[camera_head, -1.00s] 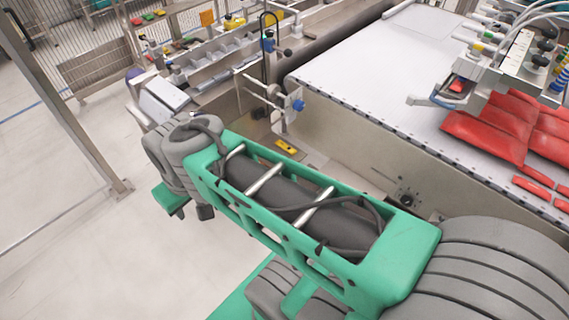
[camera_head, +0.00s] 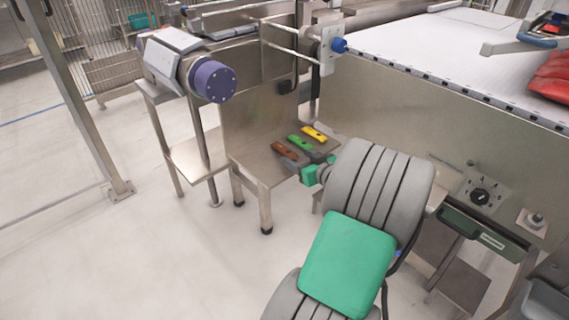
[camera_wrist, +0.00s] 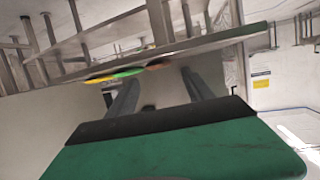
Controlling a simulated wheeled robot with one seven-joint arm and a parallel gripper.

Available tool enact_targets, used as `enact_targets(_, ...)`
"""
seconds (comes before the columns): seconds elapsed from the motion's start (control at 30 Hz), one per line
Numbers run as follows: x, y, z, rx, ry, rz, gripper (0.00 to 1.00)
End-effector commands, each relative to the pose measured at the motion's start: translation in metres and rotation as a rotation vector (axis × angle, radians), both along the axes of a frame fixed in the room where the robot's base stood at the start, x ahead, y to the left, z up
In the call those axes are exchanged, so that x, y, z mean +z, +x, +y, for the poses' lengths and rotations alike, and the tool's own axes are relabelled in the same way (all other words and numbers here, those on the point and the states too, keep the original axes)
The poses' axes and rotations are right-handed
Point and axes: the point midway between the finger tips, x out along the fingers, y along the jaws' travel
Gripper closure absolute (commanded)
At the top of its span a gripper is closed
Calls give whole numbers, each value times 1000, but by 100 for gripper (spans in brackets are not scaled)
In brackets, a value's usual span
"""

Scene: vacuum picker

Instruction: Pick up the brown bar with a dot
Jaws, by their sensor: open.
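The brown bar (camera_head: 285,151) lies flat on a small metal shelf (camera_head: 250,152), at the left end of a row of bars. Any dot on it is too small to make out. The wrist view shows the brown bar (camera_wrist: 160,65) nearly edge-on, just ahead of my gripper (camera_wrist: 157,86). My gripper is open and empty, its two dark fingers spread apart. In the head view the gripper (camera_head: 308,162) is beside the shelf, right of the brown bar and close to it, partly hidden by my wrist.
A green bar (camera_head: 300,142) and a yellow bar (camera_head: 314,133) lie beside the brown one. A metal plate rises behind the shelf. A purple-ended machine part (camera_head: 213,82) stands left, and a conveyor (camera_head: 430,50) with red packs is at right. Open floor is at left.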

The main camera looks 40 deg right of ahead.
Motion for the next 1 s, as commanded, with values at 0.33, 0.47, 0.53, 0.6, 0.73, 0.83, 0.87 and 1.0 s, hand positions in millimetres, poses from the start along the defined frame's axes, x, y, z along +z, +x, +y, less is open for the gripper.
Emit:
enact_targets(0.33,-16,55,-9,5,0,3,40)
enact_targets(0.47,-16,63,-10,3,0,3,40)
enact_targets(0.53,-16,62,-11,2,1,4,40)
enact_targets(0.6,-16,62,-11,2,1,4,40)
enact_targets(0.73,-16,62,-11,3,2,4,49)
enact_targets(0.83,-16,62,-11,3,2,4,58)
enact_targets(0.87,-16,62,-11,3,2,4,60)
enact_targets(1.0,-16,62,-11,3,2,4,72)
